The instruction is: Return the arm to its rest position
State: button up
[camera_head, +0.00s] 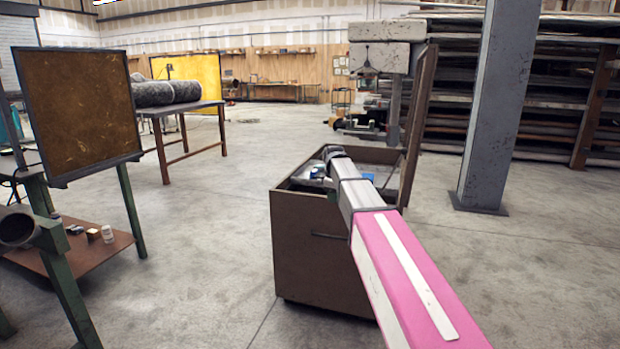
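My arm reaches from the lower right toward the open top of a brown cabinet on the floor. Its pink and grey links lead to a dark rounded end over the cabinet's back left part. My gripper at that end is too small and covered to make out, so I cannot tell whether it is open, shut or holding anything.
The brown cabinet (312,262) has grey and blue items inside and a raised panel (420,110) at its right. A green bench (70,285) with a pipe end (17,229) stands left. A grey column (497,105) stands right. Open floor (215,235) lies between bench and cabinet.

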jog(key=s+d+f+m, duration=0.3)
jog(key=s+f+m, duration=0.1)
jog(key=s+f, duration=0.4)
jog(key=s+d+f+m+g, duration=0.1)
jog(key=s+d+f+m, duration=0.2)
jog(key=s+f, duration=0.6)
jog(key=s+d+f+m, duration=0.3)
jog(key=s+f+m, duration=0.2)
jog(key=s, duration=1)
notch_tip(320, 180, down, 4)
jog(key=shift+s+d+r+m+g+y, duration=0.2)
jog(key=shift+r+m+g+y, duration=0.1)
jog(key=shift+g, duration=0.1)
